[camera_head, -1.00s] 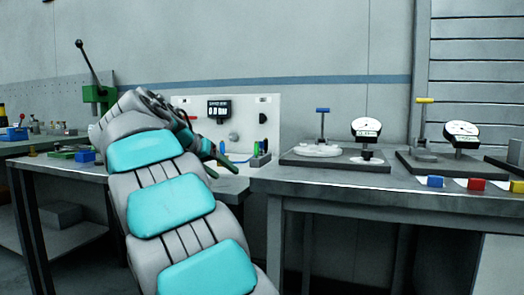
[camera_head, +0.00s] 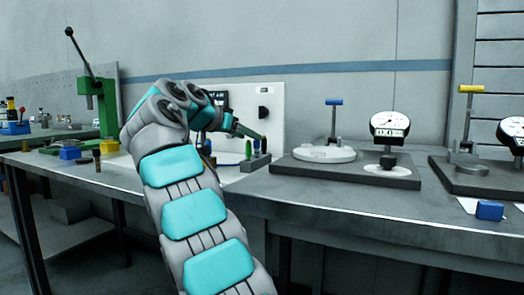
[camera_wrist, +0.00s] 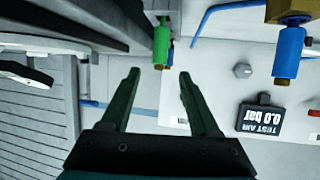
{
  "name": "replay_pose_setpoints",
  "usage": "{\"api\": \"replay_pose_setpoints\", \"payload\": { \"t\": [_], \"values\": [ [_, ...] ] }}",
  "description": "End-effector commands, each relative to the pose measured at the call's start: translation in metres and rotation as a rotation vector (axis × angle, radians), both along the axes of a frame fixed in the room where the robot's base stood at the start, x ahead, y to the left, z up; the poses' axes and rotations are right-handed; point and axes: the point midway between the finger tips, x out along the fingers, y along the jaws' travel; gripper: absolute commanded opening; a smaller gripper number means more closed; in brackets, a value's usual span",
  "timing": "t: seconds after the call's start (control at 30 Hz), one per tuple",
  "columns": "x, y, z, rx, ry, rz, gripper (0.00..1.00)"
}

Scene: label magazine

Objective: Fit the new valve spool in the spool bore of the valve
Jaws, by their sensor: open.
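My gripper (camera_head: 259,136) is open and reaches over the back of the bench, in front of the white test panel. In the wrist view, its two dark green fingers (camera_wrist: 159,75) are apart with nothing held. A green rod with a brass-coloured end (camera_wrist: 162,45) shows just beyond the gap between the fingertips. A blue rod with a brass-coloured end (camera_wrist: 288,55) is farther right, beside a brass fitting (camera_wrist: 296,8). In the head view, a green rod (camera_head: 248,149) stands upright in a small grey block. I cannot tell which piece is the new spool, or make out the valve's bore.
The white panel carries a display (camera_wrist: 268,120) reading 0.0 bar. Right of the gripper is a dark plate with a round grey fixture (camera_head: 324,154) and a dial gauge (camera_head: 389,124). A green lever press (camera_head: 98,107) stands left.

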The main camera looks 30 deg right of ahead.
Motion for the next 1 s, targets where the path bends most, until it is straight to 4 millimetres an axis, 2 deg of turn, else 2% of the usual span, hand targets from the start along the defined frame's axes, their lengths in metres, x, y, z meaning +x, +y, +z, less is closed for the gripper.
{"api": "replay_pose_setpoints", "payload": {
  "t": [0.27,0.6,0.8,1.0],
  "values": [
    [0.013,-0.018,-0.010,-0.001,0.002,0.001,0.62],
    [0.034,-0.050,-0.027,0.000,0.004,0.002,0.62],
    [0.035,-0.051,-0.027,0.000,0.003,0.002,0.62],
    [0.034,-0.051,-0.027,0.000,0.003,0.001,0.41]
  ]
}}
